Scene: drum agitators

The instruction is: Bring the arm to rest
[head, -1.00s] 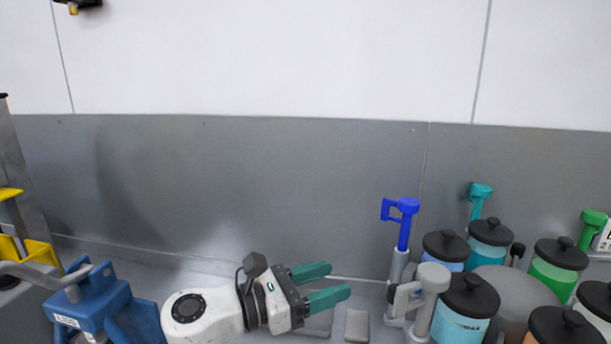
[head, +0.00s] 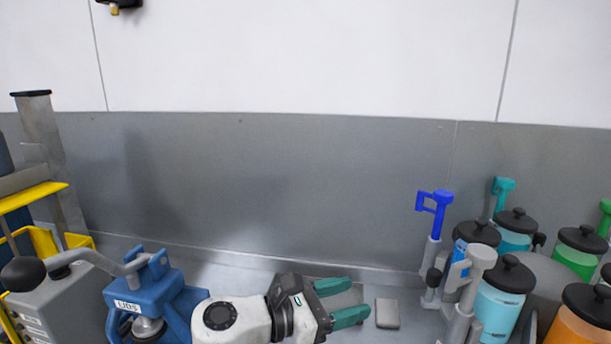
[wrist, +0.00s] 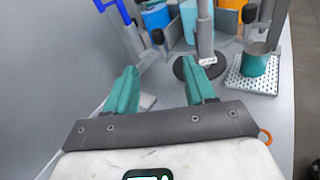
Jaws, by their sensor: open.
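My gripper (head: 341,302) is open, with two green fingers pointing right, low over the grey bench in the head view. In the wrist view the fingers of my gripper (wrist: 162,88) stand apart with nothing between them. My white arm comes in from the bottom of the head view. A small grey block (head: 387,313) lies on the bench just right of the fingertips, apart from them.
At right stand black-lidded jars, one with light blue contents (head: 500,302), and a blue-handled tool (head: 435,212). At left are a blue press (head: 150,295) and a yellow rack (head: 38,195). The wrist view shows a teal cup (wrist: 255,62) on a perforated tray (wrist: 250,82).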

